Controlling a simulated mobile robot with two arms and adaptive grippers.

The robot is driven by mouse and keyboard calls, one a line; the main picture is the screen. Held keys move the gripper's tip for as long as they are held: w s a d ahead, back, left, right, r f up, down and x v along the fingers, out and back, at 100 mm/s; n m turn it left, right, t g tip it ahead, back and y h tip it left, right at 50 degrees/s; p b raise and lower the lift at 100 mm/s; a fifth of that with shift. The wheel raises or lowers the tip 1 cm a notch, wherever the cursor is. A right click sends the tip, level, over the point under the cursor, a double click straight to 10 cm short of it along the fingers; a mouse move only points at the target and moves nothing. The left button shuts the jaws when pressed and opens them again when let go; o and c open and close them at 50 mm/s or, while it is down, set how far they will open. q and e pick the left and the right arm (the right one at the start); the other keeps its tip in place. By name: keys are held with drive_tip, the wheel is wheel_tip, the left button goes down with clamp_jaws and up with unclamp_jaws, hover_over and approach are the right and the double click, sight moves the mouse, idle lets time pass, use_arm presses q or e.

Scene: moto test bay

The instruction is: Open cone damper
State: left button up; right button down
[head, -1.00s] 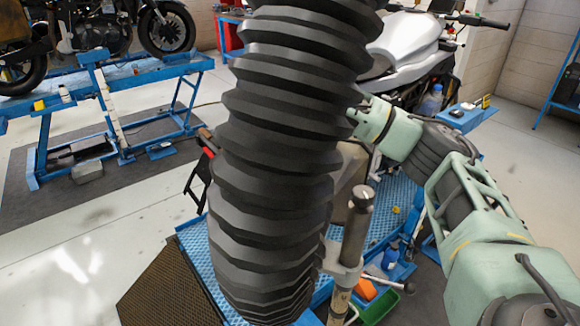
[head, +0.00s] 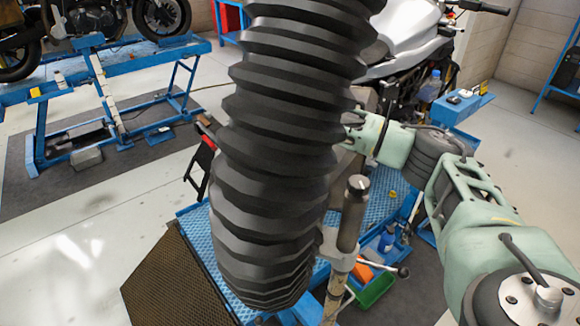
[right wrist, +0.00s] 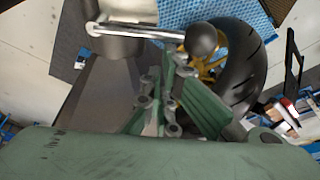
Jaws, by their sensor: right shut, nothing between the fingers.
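The right wrist view shows a bare metal lever (right wrist: 145,33) with a dark ball knob (right wrist: 201,40), fixed to a grey cylindrical body (right wrist: 118,45); this looks like the damper handle. My right gripper (right wrist: 168,88) is shut and empty, below the lever in that picture and seemingly apart from it. Whether the damper is open or closed I cannot tell. In the head view a thick black ribbed hose (head: 275,150) fills the middle and hides my right gripper and most of the cone area. My left gripper is not in view.
A silver motorcycle (head: 405,40) stands behind the hose on a blue lift (head: 200,245). Its tyre (right wrist: 250,75) shows close to my right gripper. A grey cylinder on a post (head: 354,215) and a green tray (head: 375,290) are near. Clear floor lies left (head: 80,240).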

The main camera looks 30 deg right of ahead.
drive_tip(key=shift+a, duration=0.1)
drive_tip(key=shift+a+n, duration=0.2)
drive_tip(key=shift+n, duration=0.2)
